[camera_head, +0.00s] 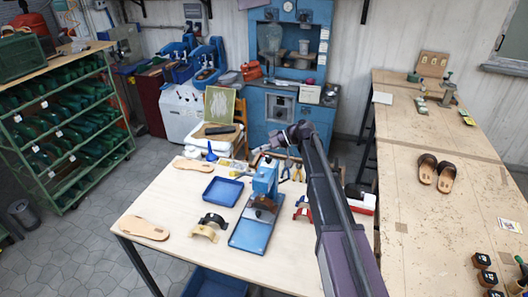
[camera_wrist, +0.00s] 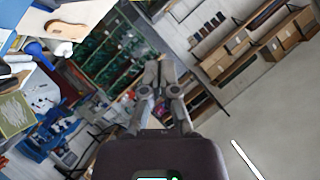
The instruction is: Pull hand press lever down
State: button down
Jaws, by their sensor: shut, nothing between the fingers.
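The blue hand press (camera_head: 265,178) stands on the light wooden table, with a flat blue base plate (camera_head: 250,234) in front. I cannot make out its lever; my arm passes close on the right and may hide it. The press does not show clearly in that view.
On the table (camera_head: 170,215) lie tan soles (camera_head: 144,228), a blue tray (camera_head: 223,191), curved straps (camera_head: 204,235) and hand tools (camera_head: 291,172). A green shoe rack (camera_head: 72,125) stands left. A long workbench (camera_head: 440,130) with brown sandals (camera_head: 436,172) stands right. Floor is clear at lower left.

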jog(key=s+a+f+b, duration=0.3)
jog(key=a+f+b, duration=0.1)
jog(key=a+f, duration=0.1)
jog(key=shift+a+f+b, duration=0.15)
jog(key=shift+a+b, duration=0.25)
jog(key=shift+a, duration=0.2)
jog(key=shift+s+a, duration=0.15)
jog(key=shift+s, duration=0.05)
